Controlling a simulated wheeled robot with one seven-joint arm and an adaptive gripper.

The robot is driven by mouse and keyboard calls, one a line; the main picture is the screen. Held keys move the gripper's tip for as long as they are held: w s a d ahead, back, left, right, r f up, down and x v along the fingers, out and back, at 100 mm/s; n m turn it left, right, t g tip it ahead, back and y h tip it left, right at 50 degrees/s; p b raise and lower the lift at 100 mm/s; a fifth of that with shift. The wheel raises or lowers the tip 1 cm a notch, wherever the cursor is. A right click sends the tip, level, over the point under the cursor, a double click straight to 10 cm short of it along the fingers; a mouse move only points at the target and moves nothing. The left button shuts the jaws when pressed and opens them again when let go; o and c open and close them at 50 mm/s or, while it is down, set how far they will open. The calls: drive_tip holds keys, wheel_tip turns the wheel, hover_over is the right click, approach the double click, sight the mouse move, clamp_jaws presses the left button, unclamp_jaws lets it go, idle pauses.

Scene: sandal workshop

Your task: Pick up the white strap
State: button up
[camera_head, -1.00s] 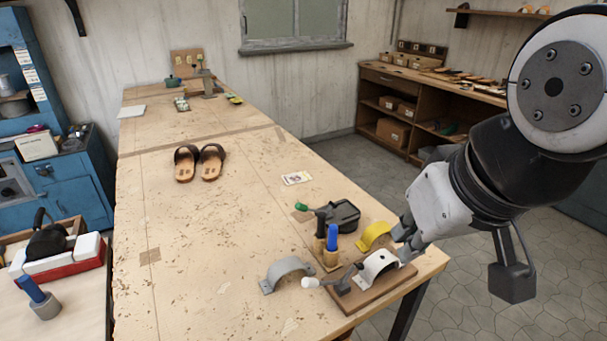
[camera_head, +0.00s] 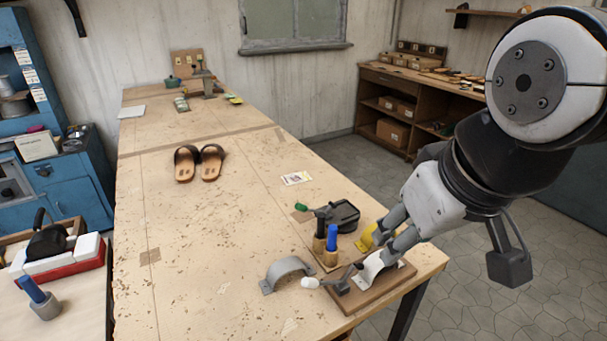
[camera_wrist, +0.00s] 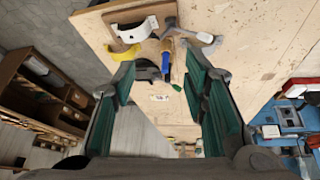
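The white strap (camera_head: 371,268) is a curved band on a wooden board (camera_head: 388,289) at the near right corner of the workbench. It also shows in the wrist view (camera_wrist: 133,32), near the top left. My gripper (camera_head: 376,249) is just above and behind the white strap, its fingers hiding part of it in the head view. In the wrist view my gripper (camera_wrist: 158,62) is open, with green finger pads apart and nothing held between them. The white strap appears beyond the fingertips. Whether a finger touches it I cannot tell.
A yellow strap (camera_head: 364,241) lies close behind, partly covered by my fingers. A grey strap (camera_head: 287,270) lies to the left. A white-ended tool (camera_head: 311,283), blue-handled tool (camera_head: 332,237) and dark tool (camera_head: 344,215) crowd nearby. Sandals (camera_head: 199,162) sit farther back; the bench's left side is clear.

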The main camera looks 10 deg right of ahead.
drive_tip(key=shift+o, duration=0.6)
drive_tip(key=w+d+f+n+g+h+p, duration=0.1)
drive_tip(key=w+f+n, duration=0.3)
drive_tip(key=w+n, duration=0.4)
drive_tip(key=d+n+g+h, duration=0.1)
drive_tip(key=n, duration=0.2)
drive_tip(key=shift+d+f+g, duration=0.2)
drive_tip(key=shift+f+g, duration=0.1)
drive_tip(key=shift+f, duration=0.05)
drive_tip(key=n+g+h+p, duration=0.1)
drive_tip(key=n+h, duration=0.1)
drive_tip(key=n, duration=0.8)
approach(381, 261)
drive_tip(key=x, duration=0.5)
drive_tip(key=shift+w+x, duration=0.2)
drive_tip(key=shift+x, duration=1.15)
drive_tip(key=shift+w+x, duration=0.15)
drive_tip(key=shift+x, duration=1.25)
drive_tip(key=shift+d+r, duration=0.15)
drive_tip(key=shift+c, duration=0.6)
drive_tip(key=c, duration=0.9)
